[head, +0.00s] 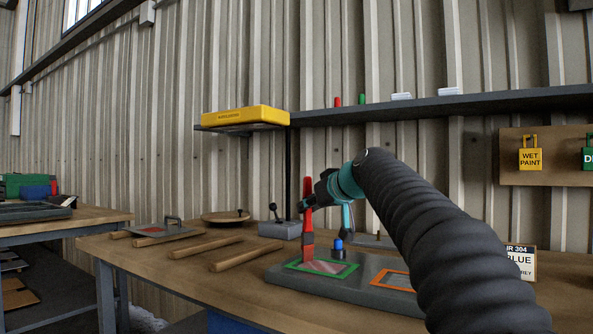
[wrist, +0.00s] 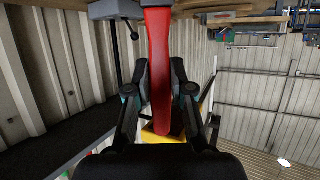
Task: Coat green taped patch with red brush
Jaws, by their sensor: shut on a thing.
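The red brush (head: 308,218) stands upright in my gripper (head: 308,204), which is shut on its handle. Its bristle end points down at the green taped patch (head: 322,267) on the grey panel (head: 335,285). The bristles are at the patch's left part; I cannot tell whether they touch it. The patch's inside looks partly reddish. In the wrist view the red handle (wrist: 160,75) lies between the two fingers of my gripper (wrist: 160,90). The patch is not visible in the wrist view.
An orange taped patch (head: 396,280) lies right on the same panel, partly hidden by my arm. A blue-topped item (head: 338,245) stands behind the green patch. Wooden bars (head: 247,257) lie left on the bench. A yellow case (head: 246,117) sits on the shelf above.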

